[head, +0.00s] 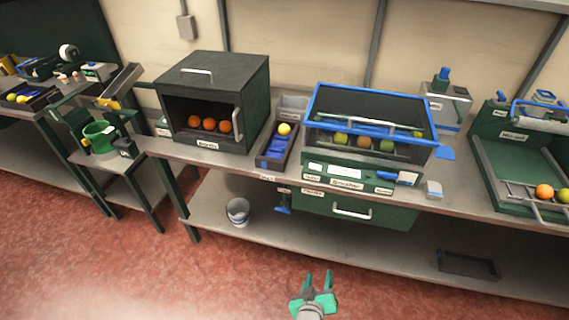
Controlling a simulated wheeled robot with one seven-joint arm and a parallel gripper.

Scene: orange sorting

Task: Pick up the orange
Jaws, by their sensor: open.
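Three oranges (209,124) sit in a row inside a dark open-fronted box (215,72) on the bench at the left. Another orange (544,191) rests on the rails of the green machine at the far right, beside a yellow-green fruit (564,195). An orange-coloured fruit (363,142) shows among greenish ones behind the clear front of the blue-framed case (375,94). My gripper (318,278) is at the bottom centre, over the floor in front of the bench. Its two green fingers are apart with nothing between them. It is well away from every orange.
The grey bench (470,195) runs across the view, with a lower shelf (340,250) holding a metal bucket (238,211) and a dark tray (468,264). A yellow fruit (285,129) lies in a narrow tray beside the box. The red floor (130,270) at front left is clear.

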